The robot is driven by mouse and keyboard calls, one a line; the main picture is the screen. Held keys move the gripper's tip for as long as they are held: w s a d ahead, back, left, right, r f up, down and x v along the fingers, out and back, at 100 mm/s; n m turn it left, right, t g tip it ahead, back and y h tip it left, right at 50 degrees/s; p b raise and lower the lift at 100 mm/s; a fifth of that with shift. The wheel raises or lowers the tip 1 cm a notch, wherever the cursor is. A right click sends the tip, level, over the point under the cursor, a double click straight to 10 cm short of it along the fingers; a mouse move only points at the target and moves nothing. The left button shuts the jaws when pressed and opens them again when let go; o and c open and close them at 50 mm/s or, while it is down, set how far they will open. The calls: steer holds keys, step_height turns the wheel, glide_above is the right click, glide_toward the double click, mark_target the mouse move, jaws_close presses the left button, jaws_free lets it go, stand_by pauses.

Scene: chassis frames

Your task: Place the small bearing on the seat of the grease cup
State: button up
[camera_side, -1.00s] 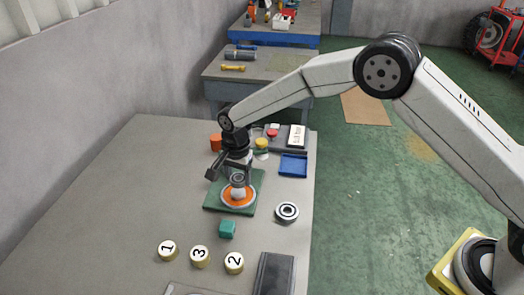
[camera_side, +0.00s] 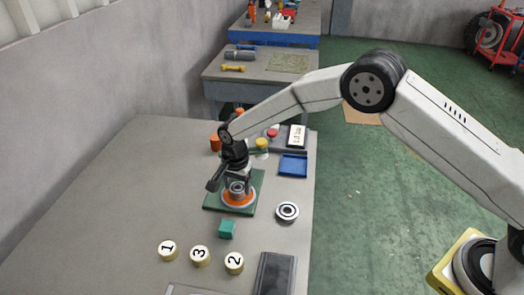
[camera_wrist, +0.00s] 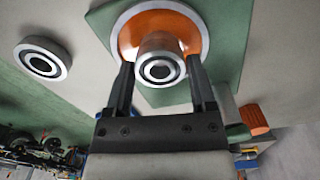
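The small bearing (camera_wrist: 160,70) is a metal ring with a dark centre, between my fingertips in the wrist view. My gripper (camera_wrist: 160,68) is shut on it, one finger on each side. The bearing also shows low under my gripper in the side view (camera_side: 237,187). The grease cup (camera_wrist: 196,33) is an orange disc with a silver rim on a green mat (camera_side: 213,204). In the side view the cup (camera_side: 238,199) is directly beneath the bearing. The bearing hides the seat, so I cannot tell whether they touch.
A larger bearing (camera_side: 287,211) lies right of the mat. A blue tray (camera_side: 293,165), an orange cylinder (camera_side: 215,142) and a dark box (camera_side: 275,273) are also on the table. The table's left part is clear.

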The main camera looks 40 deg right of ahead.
mark_target(239, 187)
steer(key=shift+o, duration=1.3)
steer(key=shift+r, duration=0.1)
step_height(239, 187, up, 12)
steer(key=shift+d+r, duration=0.1)
